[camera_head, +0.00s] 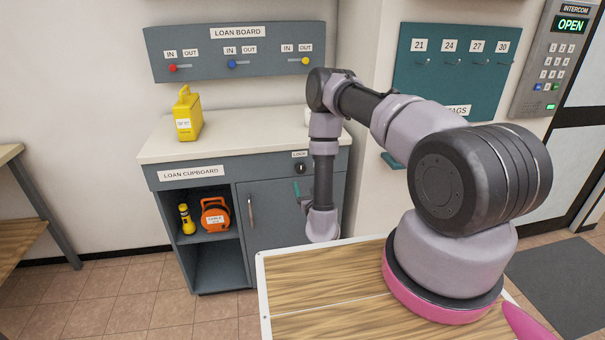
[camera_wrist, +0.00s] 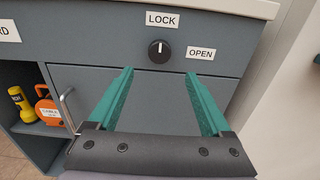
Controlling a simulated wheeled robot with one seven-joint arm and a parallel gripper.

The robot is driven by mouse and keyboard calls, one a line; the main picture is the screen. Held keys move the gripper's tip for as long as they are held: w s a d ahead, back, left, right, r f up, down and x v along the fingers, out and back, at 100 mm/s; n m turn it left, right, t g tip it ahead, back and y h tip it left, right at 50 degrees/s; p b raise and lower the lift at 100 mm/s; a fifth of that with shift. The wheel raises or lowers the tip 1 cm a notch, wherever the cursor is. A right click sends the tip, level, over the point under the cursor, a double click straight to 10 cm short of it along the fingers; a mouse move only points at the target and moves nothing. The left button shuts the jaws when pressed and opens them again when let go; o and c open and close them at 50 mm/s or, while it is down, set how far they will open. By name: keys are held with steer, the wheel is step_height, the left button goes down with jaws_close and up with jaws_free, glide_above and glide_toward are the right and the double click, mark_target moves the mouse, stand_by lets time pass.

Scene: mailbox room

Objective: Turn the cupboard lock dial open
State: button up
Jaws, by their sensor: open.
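The lock dial (camera_wrist: 159,51) is a round black knob with a white mark that points up toward the LOCK label (camera_wrist: 162,19). The OPEN label (camera_wrist: 201,53) is to its right. The dial also shows in the head view (camera_head: 300,168), on the front of the loan cupboard (camera_head: 163,180). The cupboard door (camera_wrist: 150,92), with a metal handle (camera_wrist: 67,108), is shut. My gripper (camera_wrist: 158,73) has teal fingers, open and empty, spread apart below the dial and not touching it. In the head view only part of it shows beside the cupboard, partly hidden by my arm.
An open shelf holds a yellow torch (camera_head: 187,219) and an orange case (camera_head: 215,215) left of the door. A yellow container (camera_head: 187,115) stands on the cupboard top. A wooden-topped surface (camera_head: 320,290) is in front. The floor at lower left is clear.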

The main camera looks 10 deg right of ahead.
mark_target(301, 171)
steer(key=w, duration=0.9)
jaws_close()
